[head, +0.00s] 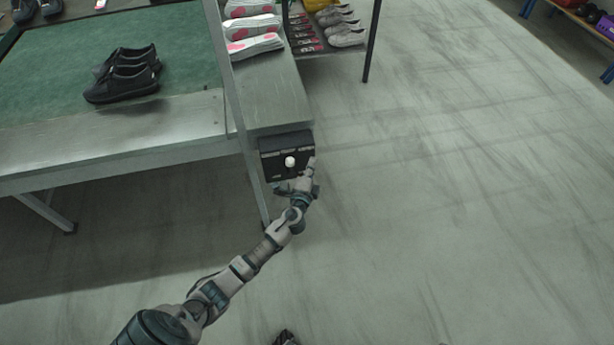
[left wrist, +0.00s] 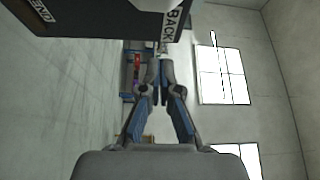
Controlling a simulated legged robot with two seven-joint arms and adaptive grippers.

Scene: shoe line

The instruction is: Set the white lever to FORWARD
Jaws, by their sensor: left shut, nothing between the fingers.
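The white lever (head: 290,161) shows as a round white knob near the middle of a black control box (head: 270,147) at the end of the grey bench. The labels on the box are too small to read in the head view. In the left wrist view the black box (left wrist: 90,22) fills the top left, with a BACK label at its right end. My left gripper (head: 311,164) is just right of the knob; I cannot tell whether it touches it. Its fingers (left wrist: 158,98) are shut and empty.
A green-topped table (head: 190,60) with black shoes (head: 125,78) stands at the left. Grey shoes (head: 347,37) sit on a rack behind the bench, beside a dark post (head: 372,40). The floor to the right is clear.

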